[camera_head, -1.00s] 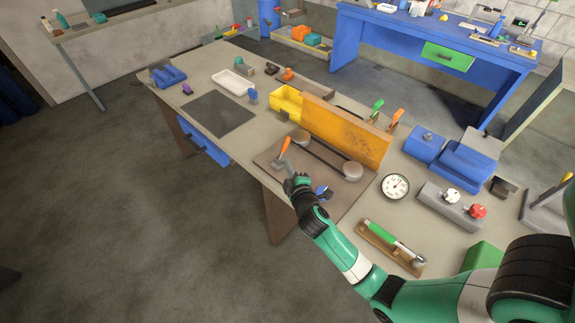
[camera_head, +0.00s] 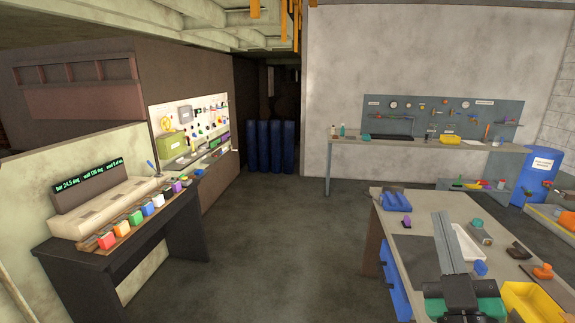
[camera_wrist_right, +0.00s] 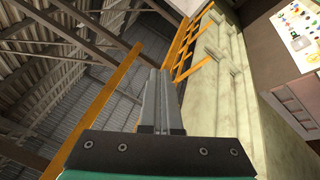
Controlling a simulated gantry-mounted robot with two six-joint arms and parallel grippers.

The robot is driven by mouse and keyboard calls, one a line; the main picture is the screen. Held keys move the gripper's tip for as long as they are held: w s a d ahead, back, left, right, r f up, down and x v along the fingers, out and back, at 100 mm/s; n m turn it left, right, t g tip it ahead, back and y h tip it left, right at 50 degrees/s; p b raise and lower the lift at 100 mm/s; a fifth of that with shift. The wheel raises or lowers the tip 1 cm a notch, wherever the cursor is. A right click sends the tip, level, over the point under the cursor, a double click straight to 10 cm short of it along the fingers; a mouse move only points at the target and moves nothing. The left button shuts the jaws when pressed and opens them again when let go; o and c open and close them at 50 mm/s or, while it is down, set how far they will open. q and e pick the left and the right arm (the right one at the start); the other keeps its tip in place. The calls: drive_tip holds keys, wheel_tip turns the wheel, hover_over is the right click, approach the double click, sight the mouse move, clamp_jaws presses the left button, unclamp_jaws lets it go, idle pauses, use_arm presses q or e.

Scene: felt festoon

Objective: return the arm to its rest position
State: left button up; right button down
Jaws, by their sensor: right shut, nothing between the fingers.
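My right gripper (camera_head: 441,216) is raised in front of the workbench (camera_head: 404,262) in the head view, its two grey fingers pointing up and lying together. In the right wrist view the fingers (camera_wrist_right: 161,73) are also side by side, with nothing between them. The gripper covers part of the bench top and part of a white tray (camera_head: 466,246). The rest of my right arm is below the frame. My left gripper is not in view.
A dark table (camera_head: 150,228) with several coloured cubes stands at the left. The floor (camera_head: 290,245) between is clear. Roof beams show in the wrist view.

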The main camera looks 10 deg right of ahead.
drive_tip(key=s+a+r+t+y, duration=0.6)
drive_tip(key=s+a+r+y, duration=0.55)
drive_tip(key=r, duration=0.45)
wheel_tip(320, 180, up, 25)
drive_tip(key=p, duration=2.5)
drive_tip(key=shift+s+d+m+h+p, duration=0.2)
drive_tip(key=shift+d+m+h+p, duration=0.1)
drive_tip(key=shift+m+h, duration=0.15)
drive_tip(key=shift+d+f, duration=0.1)
